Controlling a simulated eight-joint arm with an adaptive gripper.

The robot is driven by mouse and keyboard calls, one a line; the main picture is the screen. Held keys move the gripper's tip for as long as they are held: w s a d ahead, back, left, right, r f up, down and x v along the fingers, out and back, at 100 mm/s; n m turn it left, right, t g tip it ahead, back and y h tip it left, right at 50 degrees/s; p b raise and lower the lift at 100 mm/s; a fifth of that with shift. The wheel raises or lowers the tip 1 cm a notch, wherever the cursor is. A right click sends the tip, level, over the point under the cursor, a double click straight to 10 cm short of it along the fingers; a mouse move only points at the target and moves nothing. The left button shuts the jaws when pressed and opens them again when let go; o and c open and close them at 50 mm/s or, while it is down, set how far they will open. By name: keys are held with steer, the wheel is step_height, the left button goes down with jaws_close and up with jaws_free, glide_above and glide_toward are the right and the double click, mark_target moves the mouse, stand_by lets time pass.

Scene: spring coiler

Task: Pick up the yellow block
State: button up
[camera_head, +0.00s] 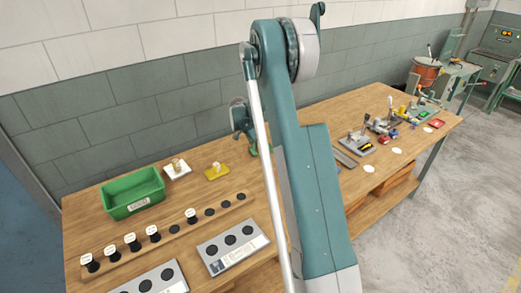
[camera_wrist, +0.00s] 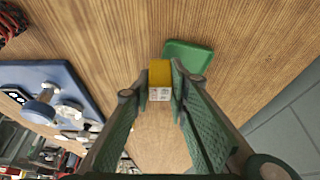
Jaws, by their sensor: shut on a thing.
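The yellow block (camera_wrist: 160,72) is in the middle of the wrist view, with a pale marked face towards the camera. My gripper (camera_wrist: 160,85) has its two green fingers closed in on either side of it, and the fingertips hold it. I cannot tell whether the block touches the table or is just above it. In the head view my arm covers the middle of the scene, and I cannot make out the held block there.
A flat green piece (camera_wrist: 190,54) lies close beside the block. A blue plate with metal fittings (camera_wrist: 55,88) is at the left. In the head view, a green bin (camera_head: 133,193) and a rack (camera_head: 165,236) stand on the left table; parts crowd the right end.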

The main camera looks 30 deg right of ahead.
step_height(320, 180, up, 10)
steer(key=shift+f, duration=0.15)
stand_by(0.4)
steer(key=shift+d, duration=0.1)
stand_by(0.5)
steer(key=shift+w+d+f, duration=0.2)
steer(key=shift+w+d, duration=0.5)
steer(key=shift+w, duration=0.05)
steer(key=shift+w+d+f, duration=0.15)
steer(key=shift+w+d, duration=0.55)
steer(key=shift+w, duration=0.05)
steer(key=shift+f, duration=3.15)
steer(key=shift+f, duration=0.1)
steer(key=shift+f, duration=1.75)
steer(key=shift+f, duration=0.2)
